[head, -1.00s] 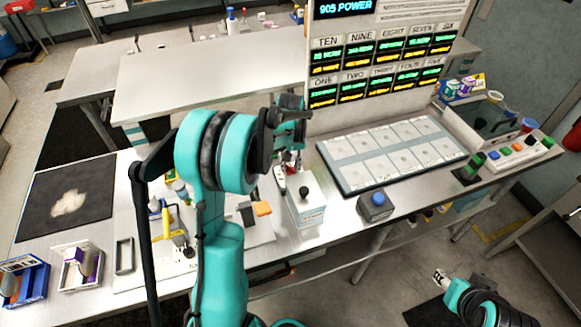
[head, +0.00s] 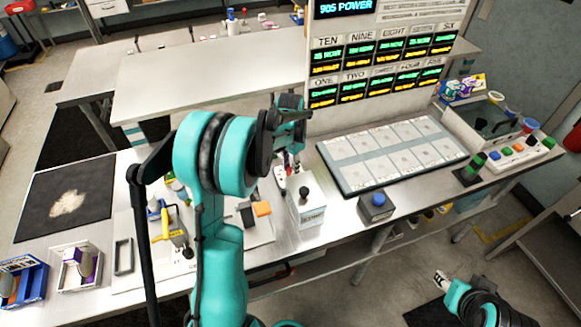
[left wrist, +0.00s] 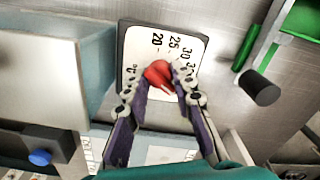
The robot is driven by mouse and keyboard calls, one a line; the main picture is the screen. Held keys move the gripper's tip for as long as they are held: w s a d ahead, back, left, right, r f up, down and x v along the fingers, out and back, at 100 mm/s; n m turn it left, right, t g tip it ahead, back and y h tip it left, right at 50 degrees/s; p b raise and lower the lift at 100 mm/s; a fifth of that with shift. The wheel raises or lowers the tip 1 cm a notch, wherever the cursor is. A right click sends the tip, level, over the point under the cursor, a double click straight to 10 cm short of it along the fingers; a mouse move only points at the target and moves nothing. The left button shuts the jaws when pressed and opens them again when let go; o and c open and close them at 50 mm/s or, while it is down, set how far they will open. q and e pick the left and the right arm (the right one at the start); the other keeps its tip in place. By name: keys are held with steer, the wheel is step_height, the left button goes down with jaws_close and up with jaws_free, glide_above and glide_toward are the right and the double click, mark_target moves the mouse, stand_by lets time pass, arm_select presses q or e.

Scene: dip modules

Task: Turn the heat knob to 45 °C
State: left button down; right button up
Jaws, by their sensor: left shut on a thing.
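The red heat knob (left wrist: 157,75) shows in the left wrist view, in the middle of a white dial plate (left wrist: 134,55) with a dark border. The marks 20, 25, 30, and a partly covered higher one run along the plate's upper and right sides, with °C at the left. No 45 mark can be read. My left gripper (left wrist: 160,71) is shut on the knob, one finger on each side. In the head view my left gripper (head: 290,160) points down at the bench, and my arm hides much of the dial. My right gripper (head: 441,281) hangs low at the right, away from the bench, its jaws too small to judge.
A white box with a black knob (head: 306,205) stands close to my left gripper. A blue button box (head: 376,206) and a gridded tray (head: 345,180) lie to its right. A green rod with a dark end (left wrist: 258,88) is right of the dial.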

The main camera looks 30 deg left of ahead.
mark_target(290, 167)
arm_select(q)
steer(key=shift+m, duration=1.6)
steer(key=c, duration=1.3)
jaws_free()
step_height(290, 167, up, 12)
steer(key=shift+r, duration=0.1)
